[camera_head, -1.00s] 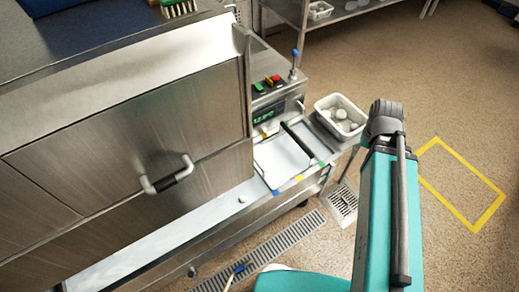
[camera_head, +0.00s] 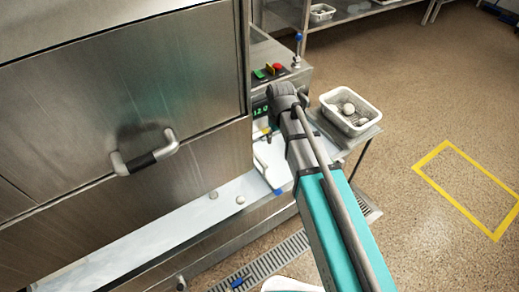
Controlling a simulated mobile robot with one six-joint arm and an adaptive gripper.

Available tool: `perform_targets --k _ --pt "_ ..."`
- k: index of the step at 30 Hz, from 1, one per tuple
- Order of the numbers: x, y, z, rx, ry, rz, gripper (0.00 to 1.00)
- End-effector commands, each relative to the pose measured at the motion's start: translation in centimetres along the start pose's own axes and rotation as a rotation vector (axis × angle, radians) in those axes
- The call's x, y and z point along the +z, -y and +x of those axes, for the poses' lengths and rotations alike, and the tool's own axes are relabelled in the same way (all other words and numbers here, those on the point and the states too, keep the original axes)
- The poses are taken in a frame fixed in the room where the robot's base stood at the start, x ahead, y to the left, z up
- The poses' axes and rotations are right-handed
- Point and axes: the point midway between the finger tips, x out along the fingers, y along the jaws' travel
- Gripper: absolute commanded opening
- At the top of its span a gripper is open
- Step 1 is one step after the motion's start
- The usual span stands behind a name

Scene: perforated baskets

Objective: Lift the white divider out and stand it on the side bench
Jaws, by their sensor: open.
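No white divider can be clearly made out. A white flat piece (camera_head: 262,172) with a blue corner mark shows at the end of the machine's trough, partly hidden behind my arm; I cannot tell whether it is the divider. A small metal side bench (camera_head: 362,139) stands right of the machine, with a white basket (camera_head: 367,128) holding a few pale round things on it. My teal arm reaches up from the lower right, and its dark joint covers part of the control panel. My gripper's fingers are not visible.
The steel machine (camera_head: 130,100) with a barred handle (camera_head: 145,157) fills the left. Its pale trough (camera_head: 170,222) holds two small round things. A floor drain grate (camera_head: 270,262) runs below. A yellow floor outline (camera_head: 440,180) encloses bare floor at right.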

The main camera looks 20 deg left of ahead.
Motion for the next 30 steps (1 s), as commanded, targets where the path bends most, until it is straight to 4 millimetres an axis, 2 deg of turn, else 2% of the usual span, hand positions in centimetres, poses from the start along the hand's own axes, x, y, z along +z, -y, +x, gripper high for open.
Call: perform_targets --k 1,3,9,23,30 --pt "-1.3 1.4 1.5 0.000 0.000 -0.036 0.69" --pt "-2.3 2.8 2.2 0.000 0.000 -0.073 0.69" --pt "-3.7 5.3 3.2 0.000 0.000 -0.135 0.69" --pt "-3.9 5.6 3.3 0.000 0.000 -0.143 0.69" --pt "-3.8 5.6 4.0 0.000 0.000 -0.143 0.69"
